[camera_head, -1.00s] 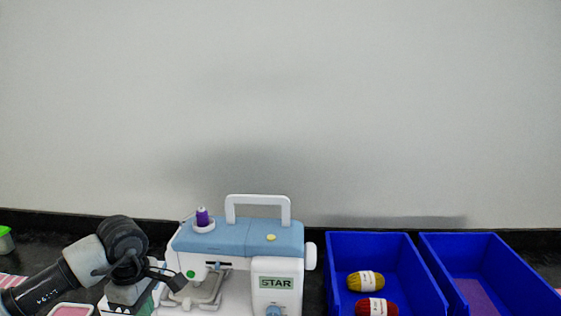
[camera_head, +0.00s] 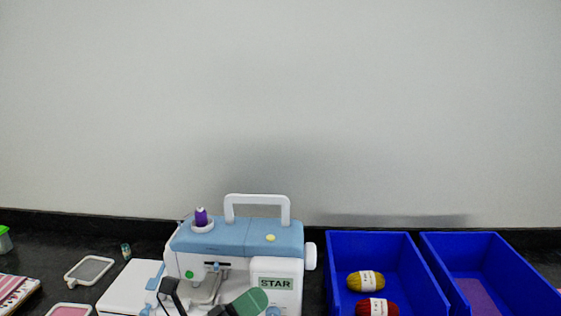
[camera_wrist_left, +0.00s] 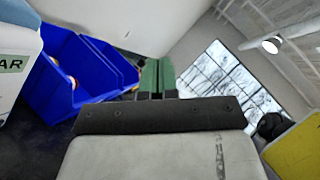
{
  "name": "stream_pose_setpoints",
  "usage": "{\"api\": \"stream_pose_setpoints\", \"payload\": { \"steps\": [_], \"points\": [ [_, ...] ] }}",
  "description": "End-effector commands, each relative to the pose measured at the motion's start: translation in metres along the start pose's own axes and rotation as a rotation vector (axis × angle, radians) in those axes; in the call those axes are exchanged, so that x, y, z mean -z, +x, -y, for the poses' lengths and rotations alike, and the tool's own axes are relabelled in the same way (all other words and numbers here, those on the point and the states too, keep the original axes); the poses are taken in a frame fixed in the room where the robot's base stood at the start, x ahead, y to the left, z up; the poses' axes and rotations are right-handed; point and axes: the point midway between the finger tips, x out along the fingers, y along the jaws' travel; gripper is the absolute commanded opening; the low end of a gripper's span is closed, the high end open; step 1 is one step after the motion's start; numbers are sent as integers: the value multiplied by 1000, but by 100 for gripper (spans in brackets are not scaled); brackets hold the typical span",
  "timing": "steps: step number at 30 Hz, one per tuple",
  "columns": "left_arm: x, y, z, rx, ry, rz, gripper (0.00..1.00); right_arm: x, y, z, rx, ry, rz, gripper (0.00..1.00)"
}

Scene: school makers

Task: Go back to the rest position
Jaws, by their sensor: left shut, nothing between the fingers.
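My left gripper (camera_head: 250,301) shows at the bottom of the head view, in front of the sewing machine, with its green fingers and dark linkage parts. In the left wrist view its two green fingers (camera_wrist_left: 157,76) are side by side, shut and empty. The rest of my left arm is mostly below the frame. A white and blue sewing machine (camera_head: 240,236) marked STAR stands behind the gripper, with a purple thread spool (camera_head: 202,217) on top. Whether they touch cannot be told. My right gripper is in neither view.
A blue bin (camera_head: 372,247) at right holds a yellow yarn ball (camera_head: 366,281) and a red one (camera_head: 377,307). A second blue bin (camera_head: 465,246) stands beside it. A white-framed item (camera_head: 89,270) and a patterned item (camera_head: 14,291) lie at left. A wall is behind.

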Motion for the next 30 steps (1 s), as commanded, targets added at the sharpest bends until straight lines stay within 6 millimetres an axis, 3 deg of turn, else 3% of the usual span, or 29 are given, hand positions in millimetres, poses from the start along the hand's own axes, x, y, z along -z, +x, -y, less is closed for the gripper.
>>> {"api": "stream_pose_setpoints", "payload": {
  "steps": [5, 9, 13, 18, 24, 29, 30],
  "points": [
    [-30, -49, -31, -177, -509, 498, 0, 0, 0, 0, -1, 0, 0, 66],
    [-23, -113, -69, -366, -891, 866, 0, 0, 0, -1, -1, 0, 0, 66],
    [13, -182, -95, -575, -1213, 1187, 0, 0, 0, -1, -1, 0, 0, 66],
    [69, -248, -99, -820, -1496, 1490, 0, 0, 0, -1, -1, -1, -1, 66],
    [126, -298, -81, -1061, -1699, 1732, 0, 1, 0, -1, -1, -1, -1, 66],
    [164, -328, -56, -1246, -1811, 1887, 0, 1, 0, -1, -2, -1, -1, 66],
    [169, -330, -65, -1259, -1813, 1895, 0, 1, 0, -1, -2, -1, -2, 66]
  ]
}}
